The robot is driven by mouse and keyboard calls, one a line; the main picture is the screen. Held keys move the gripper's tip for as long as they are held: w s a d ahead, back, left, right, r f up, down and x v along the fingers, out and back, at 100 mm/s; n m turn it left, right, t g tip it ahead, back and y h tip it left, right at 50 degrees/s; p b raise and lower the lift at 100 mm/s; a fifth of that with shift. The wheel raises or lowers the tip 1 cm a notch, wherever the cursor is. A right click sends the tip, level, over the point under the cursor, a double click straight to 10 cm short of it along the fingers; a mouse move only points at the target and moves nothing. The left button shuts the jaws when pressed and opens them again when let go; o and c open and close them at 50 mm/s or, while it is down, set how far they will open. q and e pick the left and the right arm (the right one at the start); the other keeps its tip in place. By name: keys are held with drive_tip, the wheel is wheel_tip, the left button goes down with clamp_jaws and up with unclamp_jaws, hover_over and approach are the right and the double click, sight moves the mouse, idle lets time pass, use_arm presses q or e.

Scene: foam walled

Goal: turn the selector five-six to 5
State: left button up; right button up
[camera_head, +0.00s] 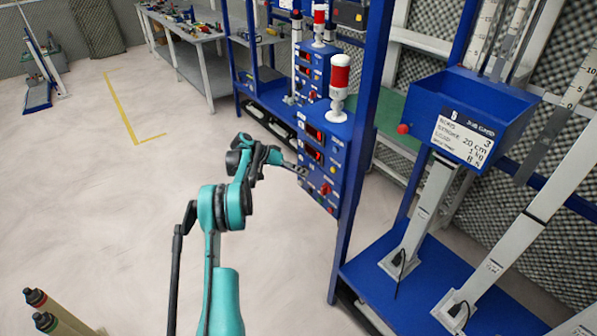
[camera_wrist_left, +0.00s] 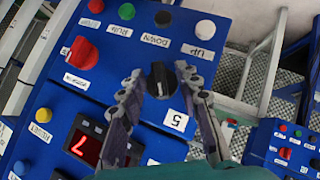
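A black selector knob (camera_wrist_left: 161,80) sits on a blue control panel (camera_wrist_left: 60,110) in the left wrist view. A white label reading 5 (camera_wrist_left: 176,120) is beside it, upside down in this view. My left gripper (camera_wrist_left: 159,72) is open, with one finger on each side of the knob. I cannot tell whether the fingers touch it. In the head view my left gripper (camera_head: 300,171) is at the front of the blue control box (camera_head: 344,150); the black knob cannot be made out there. My right gripper is not in view.
Close to the knob are a red knob (camera_wrist_left: 83,53), UP and DOWN buttons and a red display (camera_wrist_left: 86,148). A red-and-white beacon (camera_head: 338,80) tops the box. A blue rack post (camera_head: 362,150) stands right of it.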

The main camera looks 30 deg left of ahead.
use_arm(q)
drive_tip(key=v, duration=1.2)
idle(0.3)
drive_tip(key=s+d+r+n+g+y, duration=0.1)
drive_tip(key=s+d+r+y, duration=0.1)
drive_tip(key=d+r, duration=0.5)
drive_tip(key=s+d+r+y, duration=0.1)
drive_tip(key=s+d+r, duration=0.15)
drive_tip(key=d, duration=0.75)
drive_tip(key=s+d+r+y, duration=0.2)
drive_tip(key=s+d+r, duration=0.1)
drive_tip(key=s+d, duration=0.8)
drive_tip(key=s+d+f+y, duration=0.1)
drive_tip(key=s+d+f, duration=0.2)
drive_tip(key=s, duration=0.5)
drive_tip(key=s+d+f+t+y, duration=0.1)
drive_tip(key=s+d+f, duration=0.3)
drive_tip(key=s, duration=0.5)
drive_tip(key=shift+s+d+n+y, duration=0.15)
drive_tip(key=shift+s+n+y, duration=0.25)
drive_tip(key=shift+y, duration=0.2)
